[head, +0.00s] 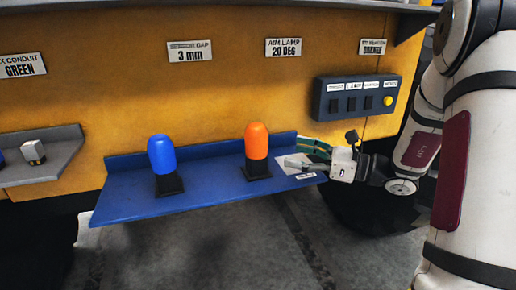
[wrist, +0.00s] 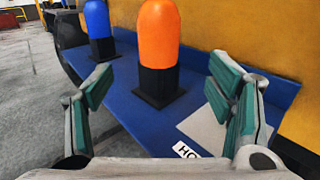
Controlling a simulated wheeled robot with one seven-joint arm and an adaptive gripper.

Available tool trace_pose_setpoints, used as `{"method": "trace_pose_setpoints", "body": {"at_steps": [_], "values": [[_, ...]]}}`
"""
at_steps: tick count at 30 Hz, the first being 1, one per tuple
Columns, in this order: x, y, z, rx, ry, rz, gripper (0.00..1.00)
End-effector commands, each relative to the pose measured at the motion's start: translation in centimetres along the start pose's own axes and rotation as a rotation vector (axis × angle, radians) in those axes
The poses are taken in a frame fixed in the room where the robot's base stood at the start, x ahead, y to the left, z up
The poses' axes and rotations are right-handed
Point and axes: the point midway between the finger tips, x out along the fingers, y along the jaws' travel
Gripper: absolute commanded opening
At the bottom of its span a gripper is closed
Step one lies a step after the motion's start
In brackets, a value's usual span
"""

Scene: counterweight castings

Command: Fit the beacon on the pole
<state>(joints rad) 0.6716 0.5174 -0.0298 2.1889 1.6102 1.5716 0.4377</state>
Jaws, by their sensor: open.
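Two beacons stand upright on black square bases on a blue shelf (head: 215,188). The orange beacon (head: 257,142) is at the right and the blue beacon (head: 162,155) is left of it. In the wrist view the orange beacon (wrist: 158,45) stands ahead of my fingers, with the blue beacon (wrist: 97,20) behind it to the left. My gripper (head: 303,160) is at the right end of the shelf, right of the orange beacon. In the wrist view my gripper (wrist: 165,105) is open, with nothing between its fingers. I cannot make out a pole in either view.
A pale plate (wrist: 203,130) lies on the shelf's right end, with a partly hidden label. A dark switch box (head: 357,97) is on the yellow wall above right. A grey shelf (head: 55,160) is at far left.

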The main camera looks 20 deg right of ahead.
Motion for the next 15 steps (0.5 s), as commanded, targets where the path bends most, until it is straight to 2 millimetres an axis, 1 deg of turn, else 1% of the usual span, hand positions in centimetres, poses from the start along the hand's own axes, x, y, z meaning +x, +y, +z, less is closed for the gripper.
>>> {"method": "trace_pose_setpoints", "body": {"at_steps": [1, 6, 9, 15], "values": [[1.1, 0.2, 0.1, 0.000, 0.000, 0.004, 0.74], [4.2, 0.2, 0.0, -0.001, 0.001, 0.005, 0.74], [5.5, 0.1, 0.0, -0.001, 0.002, 0.004, 0.74], [6.8, 0.2, 0.0, -0.002, 0.002, 0.003, 0.74]]}}
